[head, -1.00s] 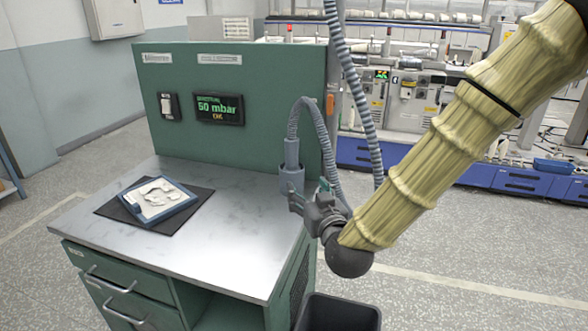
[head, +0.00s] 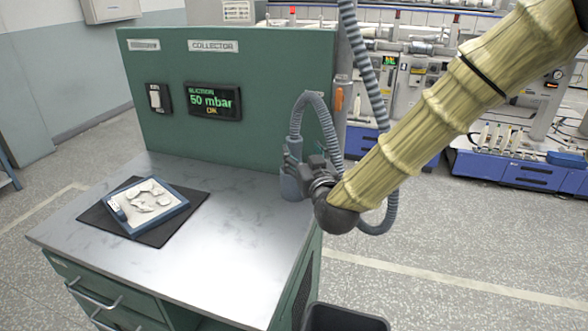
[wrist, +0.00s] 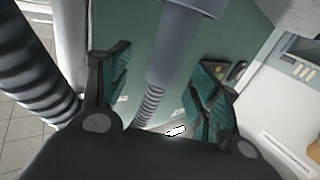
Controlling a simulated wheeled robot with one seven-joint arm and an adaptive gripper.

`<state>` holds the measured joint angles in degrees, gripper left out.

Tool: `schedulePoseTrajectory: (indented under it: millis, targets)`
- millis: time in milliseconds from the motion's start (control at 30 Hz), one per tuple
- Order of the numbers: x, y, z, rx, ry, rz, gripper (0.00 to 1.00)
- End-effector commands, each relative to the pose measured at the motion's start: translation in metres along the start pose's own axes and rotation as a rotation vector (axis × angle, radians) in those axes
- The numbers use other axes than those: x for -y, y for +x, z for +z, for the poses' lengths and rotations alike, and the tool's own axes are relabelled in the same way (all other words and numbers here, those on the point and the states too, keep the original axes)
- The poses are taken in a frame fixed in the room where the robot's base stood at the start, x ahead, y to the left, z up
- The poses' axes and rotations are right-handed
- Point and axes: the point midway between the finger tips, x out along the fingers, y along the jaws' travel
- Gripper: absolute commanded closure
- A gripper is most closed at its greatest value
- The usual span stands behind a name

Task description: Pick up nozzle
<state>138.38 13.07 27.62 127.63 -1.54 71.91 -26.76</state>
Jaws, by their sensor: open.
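The nozzle (head: 289,187) is a grey cylinder on a ribbed hose, at the right edge of the metal worktop. My gripper (head: 294,158) is right at it in the head view and covers part of it. In the wrist view the grey nozzle (wrist: 183,40) runs down between the two teal-padded fingers of my gripper (wrist: 163,85). The fingers are apart, with gaps showing on both sides of the nozzle. I cannot tell whether either finger touches it.
A blue-rimmed tray (head: 180,208) with whitish pieces lies on a dark mat (head: 163,232) on the worktop (head: 220,240). A green panel (head: 260,75) with a display reading 50 mbar stands behind. A dark bin (head: 345,318) is below right. The worktop's middle is clear.

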Motion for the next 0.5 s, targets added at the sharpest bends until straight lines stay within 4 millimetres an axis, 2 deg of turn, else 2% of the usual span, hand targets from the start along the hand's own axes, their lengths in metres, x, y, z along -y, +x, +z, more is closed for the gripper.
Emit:
schedulePoseTrajectory:
  millis: [167,500]
  targets:
    - [0.002,0.011,0.0,0.0,0.0,-0.002,0.37]
    - [0.007,0.051,0.003,-0.001,0.0,-0.003,0.37]
